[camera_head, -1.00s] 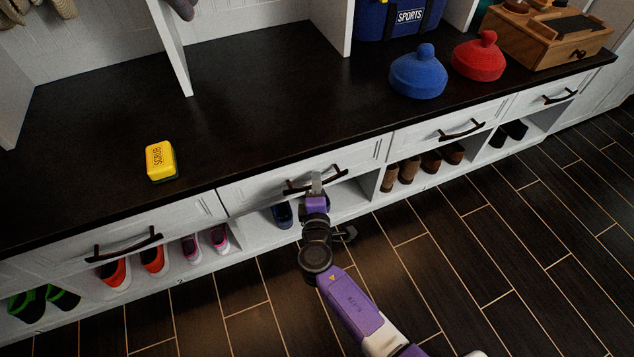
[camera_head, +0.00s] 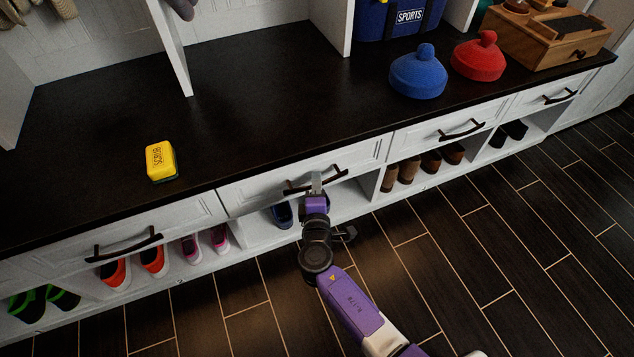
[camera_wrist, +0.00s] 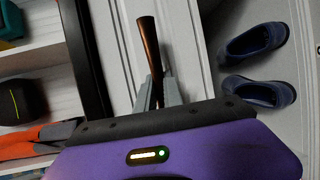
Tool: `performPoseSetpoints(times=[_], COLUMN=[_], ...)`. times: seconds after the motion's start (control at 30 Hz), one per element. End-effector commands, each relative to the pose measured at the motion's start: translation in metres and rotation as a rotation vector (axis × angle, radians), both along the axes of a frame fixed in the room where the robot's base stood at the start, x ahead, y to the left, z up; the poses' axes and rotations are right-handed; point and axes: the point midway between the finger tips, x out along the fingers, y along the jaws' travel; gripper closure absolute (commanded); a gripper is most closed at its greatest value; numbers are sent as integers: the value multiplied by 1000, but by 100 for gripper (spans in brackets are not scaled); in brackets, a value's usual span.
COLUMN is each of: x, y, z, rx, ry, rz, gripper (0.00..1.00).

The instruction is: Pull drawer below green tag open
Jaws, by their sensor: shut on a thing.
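The white drawer (camera_head: 245,194) in the middle of the bench front has a dark curved handle (camera_head: 336,173) and looks closed. My gripper (camera_head: 316,181) is at the middle of this handle, with its fingers shut on it. In the wrist view, the two grey fingers (camera_wrist: 158,94) close around the dark bronze handle (camera_wrist: 149,38), which runs up out of them in front of the white drawer front (camera_wrist: 187,45). The fingers hide part of the handle. I cannot make out a green tag; a yellow block (camera_head: 160,160) with a dark green underside lies on the bench top.
Other closed drawers have like handles, left (camera_head: 125,243) and right (camera_head: 461,130). Blue shoes (camera_head: 282,214) and other pairs stand in the cubbies below. A blue lidded object (camera_head: 418,75), a red one (camera_head: 479,59) and a wooden box (camera_head: 550,38) stand on the bench. The floor (camera_head: 480,250) is clear.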

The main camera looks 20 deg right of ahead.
Motion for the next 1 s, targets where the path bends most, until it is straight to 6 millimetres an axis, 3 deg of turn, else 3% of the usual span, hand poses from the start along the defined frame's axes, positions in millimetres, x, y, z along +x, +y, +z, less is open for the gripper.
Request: performPoseSetpoints(times=[0.37,0.57,0.77,1.0], x=[-1,-16,-55,-120], y=[1,0,0,0], z=[-1,-1,-1,-2], rx=[0,0,-2,-2], ry=[1,4,4,7], rz=[2,2,3,4], gripper=[100,100,100,100])
